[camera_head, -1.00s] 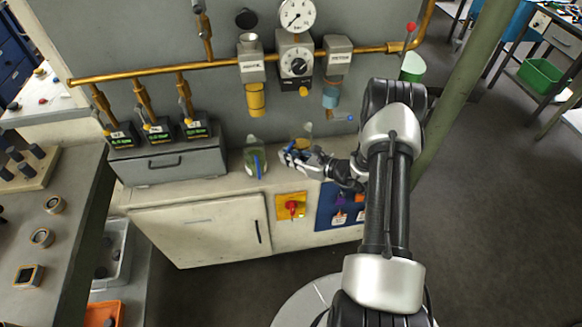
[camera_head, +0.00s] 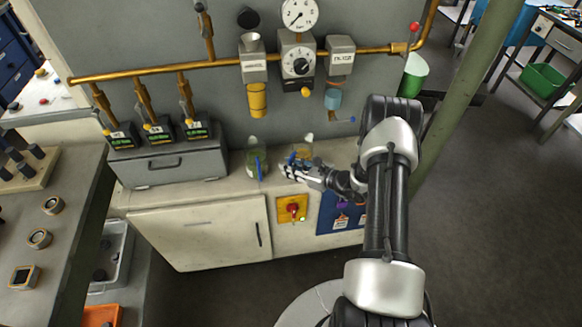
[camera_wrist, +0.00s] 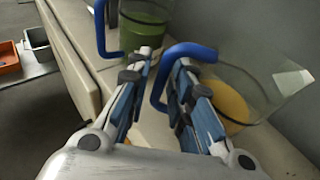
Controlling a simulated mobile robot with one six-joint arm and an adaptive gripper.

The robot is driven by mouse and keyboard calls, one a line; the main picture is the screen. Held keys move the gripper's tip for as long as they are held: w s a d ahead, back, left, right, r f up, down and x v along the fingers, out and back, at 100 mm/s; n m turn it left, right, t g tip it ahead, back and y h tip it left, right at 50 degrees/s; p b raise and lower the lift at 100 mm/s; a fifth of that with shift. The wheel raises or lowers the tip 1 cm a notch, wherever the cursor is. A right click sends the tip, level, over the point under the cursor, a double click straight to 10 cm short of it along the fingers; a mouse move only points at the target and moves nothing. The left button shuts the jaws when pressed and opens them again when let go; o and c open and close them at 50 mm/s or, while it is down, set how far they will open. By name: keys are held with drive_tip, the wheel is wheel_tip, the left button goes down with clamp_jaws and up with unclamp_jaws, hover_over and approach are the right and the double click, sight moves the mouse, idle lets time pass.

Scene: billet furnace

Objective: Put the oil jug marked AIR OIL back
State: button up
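A clear jug with amber liquid (camera_head: 302,153) and a blue handle stands at the back of the cabinet top; in the wrist view its liquid (camera_wrist: 228,106) is at the right. My gripper (camera_head: 285,170) is at this jug. In the wrist view my gripper (camera_wrist: 168,58) has its two fingers apart, with the blue handle (camera_wrist: 158,90) between them and a visible gap. A jug with green liquid (camera_head: 256,163) and a blue handle stands to the left; it also shows in the wrist view (camera_wrist: 142,32). I cannot read any AIR OIL marking on either jug.
Wall units with a yellow bowl (camera_head: 257,100) and a blue bowl (camera_head: 333,98) hang above the jugs. A grey box (camera_head: 172,160) with black gauges stands left on the cabinet top. A red knob (camera_head: 292,208) is on the cabinet front. A green post (camera_head: 455,110) rises at right.

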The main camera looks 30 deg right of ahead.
drive_tip(key=shift+o, duration=0.5)
drive_tip(key=shift+r, duration=0.15)
drive_tip(key=shift+s+d+r+p, duration=0.2)
drive_tip(key=shift+p, duration=0.15)
drive_tip(key=p+v, duration=0.2)
drive_tip(key=v, duration=0.9)
drive_tip(key=s+a+r+n+g+y, duration=0.1)
drive_tip(key=s+a+r+n+g, duration=0.3)
drive_tip(key=a+r+n, duration=0.6)
drive_tip(key=s+a+r+n+g+y, duration=0.15)
drive_tip(key=a+r+n+g, duration=0.35)
drive_tip(key=a+r, duration=0.5)
drive_tip(key=s+r+n+h, duration=0.5)
drive_tip(key=s+r+n, duration=0.1)
drive_tip(key=s, duration=0.3)
drive_tip(key=s+r+n+t+h, duration=0.1)
drive_tip(key=s+r+n+h, duration=0.3)
drive_tip(key=s+r+n, duration=0.3)
drive_tip(key=s+n, duration=0.2)
drive_tip(key=s, duration=0.1)
drive_tip(key=shift+r+h, duration=0.2)
drive_tip(key=shift+h, duration=0.15)
drive_tip(key=shift+a, duration=0.15)
